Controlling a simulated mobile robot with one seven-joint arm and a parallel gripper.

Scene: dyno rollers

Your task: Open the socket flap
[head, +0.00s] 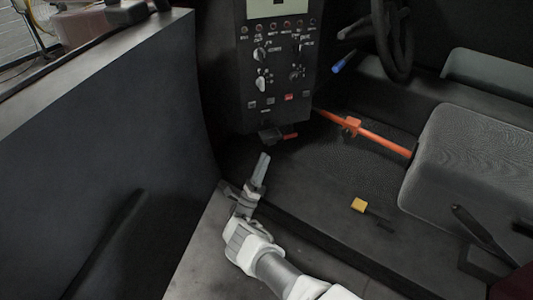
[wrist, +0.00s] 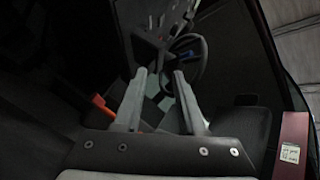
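A black control panel (head: 275,70) with knobs and switches stands at the top middle of the head view. A small dark fitting (head: 269,136) with a red-orange part (head: 290,136) sits under its lower edge. It may be the socket, but I cannot clearly make out a flap. My gripper (head: 263,163) is just below and slightly left of this fitting, apart from it as far as I can tell. In the wrist view my gripper (wrist: 158,75) has its two fingers spread with nothing between them. The socket flap is not clear in the wrist view.
An orange bar (head: 375,138) runs from near the panel to the grey seat (head: 475,165). A steering wheel (head: 395,40) is at the upper right. A yellow block (head: 358,204) lies on the dark floor. A large dark panel (head: 130,140) fills the left side.

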